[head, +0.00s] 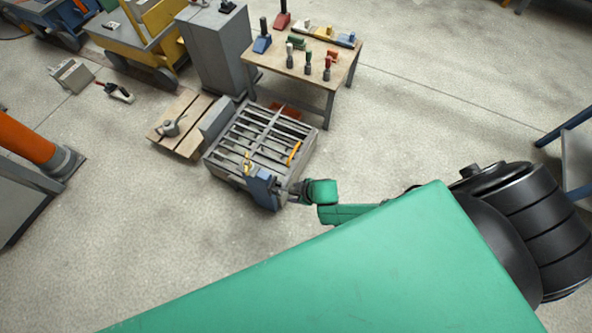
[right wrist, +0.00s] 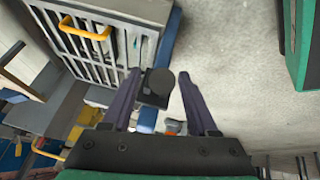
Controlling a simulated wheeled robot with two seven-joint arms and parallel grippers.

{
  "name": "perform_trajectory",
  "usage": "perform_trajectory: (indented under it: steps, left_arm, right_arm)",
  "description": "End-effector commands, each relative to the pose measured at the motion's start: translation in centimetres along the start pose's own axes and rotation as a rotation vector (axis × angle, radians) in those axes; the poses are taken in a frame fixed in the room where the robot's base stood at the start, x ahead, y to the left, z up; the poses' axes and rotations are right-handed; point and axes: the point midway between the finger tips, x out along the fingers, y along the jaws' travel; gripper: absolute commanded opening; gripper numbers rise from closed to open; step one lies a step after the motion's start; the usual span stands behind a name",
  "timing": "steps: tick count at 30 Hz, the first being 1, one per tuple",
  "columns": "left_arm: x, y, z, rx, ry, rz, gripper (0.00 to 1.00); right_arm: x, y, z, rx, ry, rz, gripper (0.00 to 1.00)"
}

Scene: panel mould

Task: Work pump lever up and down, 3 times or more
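The grey slatted mould (head: 222,158) stands low on the floor, with a blue pump block (head: 263,189) on its near side. My right gripper (head: 298,190) is beside the block, at its right. In the right wrist view the two fingers of my right gripper (right wrist: 160,92) are apart. A dark piece with a rounded end, seemingly the pump lever (right wrist: 159,84), shows between the fingertips, close to the left one. I cannot tell whether they touch. In the head view the lever is too small to make out. My left gripper is not in view.
An orange handle (head: 294,153) sits on the mould and shows in the right wrist view (right wrist: 85,30). A pallet (head: 172,138), a grey cabinet (head: 216,45) and a tool table (head: 288,66) stand close behind. Floor at the right of the mould is clear.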

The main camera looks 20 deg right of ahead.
Motion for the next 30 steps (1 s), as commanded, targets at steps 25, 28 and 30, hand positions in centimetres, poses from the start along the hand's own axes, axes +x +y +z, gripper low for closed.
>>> perform_trajectory:
  steps: [25,28,30]
  left_arm:
    - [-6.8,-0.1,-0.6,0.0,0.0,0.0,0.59]
    - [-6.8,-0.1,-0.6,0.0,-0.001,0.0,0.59]
    - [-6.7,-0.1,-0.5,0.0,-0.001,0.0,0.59]
  right_arm:
    - [-14.6,0.0,0.0,0.0,0.0,0.0,0.59]
    - [-14.6,0.0,0.0,0.0,0.0,0.0,0.59]
    - [-14.6,0.0,0.0,0.0,0.0,0.0,0.59]
